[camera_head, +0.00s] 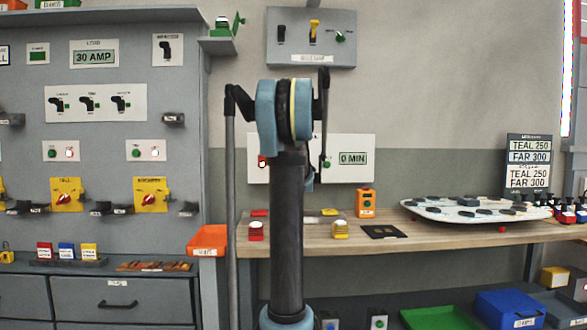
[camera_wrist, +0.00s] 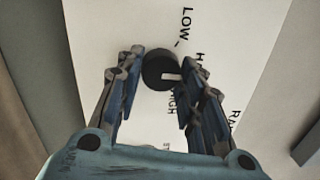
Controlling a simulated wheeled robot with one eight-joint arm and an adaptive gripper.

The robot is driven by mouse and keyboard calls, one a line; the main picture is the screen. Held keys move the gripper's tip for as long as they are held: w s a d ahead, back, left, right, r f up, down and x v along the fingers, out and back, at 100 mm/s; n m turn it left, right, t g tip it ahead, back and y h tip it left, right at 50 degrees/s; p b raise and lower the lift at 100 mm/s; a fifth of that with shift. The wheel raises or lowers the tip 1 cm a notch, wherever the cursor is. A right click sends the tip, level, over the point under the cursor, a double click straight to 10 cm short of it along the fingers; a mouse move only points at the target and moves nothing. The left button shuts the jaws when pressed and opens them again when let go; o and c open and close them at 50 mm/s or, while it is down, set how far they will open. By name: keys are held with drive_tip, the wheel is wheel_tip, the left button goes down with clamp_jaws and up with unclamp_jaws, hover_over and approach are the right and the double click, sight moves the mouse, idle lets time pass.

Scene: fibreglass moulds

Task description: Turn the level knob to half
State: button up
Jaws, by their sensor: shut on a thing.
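In the wrist view a round dark level knob (camera_wrist: 157,64) sits on a white panel (camera_wrist: 115,25). The panel is printed LOW, a partly covered word starting with H, and HIGH around the knob. A pale pointer mark shows on the knob's lower right side, towards the covered word and HIGH; the exact setting is hard to tell. My gripper (camera_wrist: 163,60) is shut on the knob, one finger on each side. In the head view the arm stands in front of a white wall panel (camera_head: 335,174) with a 0 MIN display, and the knob and fingers are hidden.
A wooden bench (camera_head: 460,232) runs below the panel, with an orange device (camera_head: 366,204) and a pale mould board (camera_head: 425,209) on it. A grey switch box (camera_head: 311,48) is on the wall above. A grey control cabinet (camera_head: 100,157) stands left.

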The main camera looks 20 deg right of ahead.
drive_tip(key=shift+s+f+m, duration=0.1)
drive_tip(key=shift+f+m, duration=0.05)
drive_tip(key=shift+m, duration=0.15)
idle(0.4)
drive_tip(key=o, duration=1.1)
drive_tip(key=shift+c, duration=0.2)
drive_tip(key=v, duration=1.1)
drive_tip(key=shift+s+a, duration=0.25)
drive_tip(key=shift+s, duration=0.1)
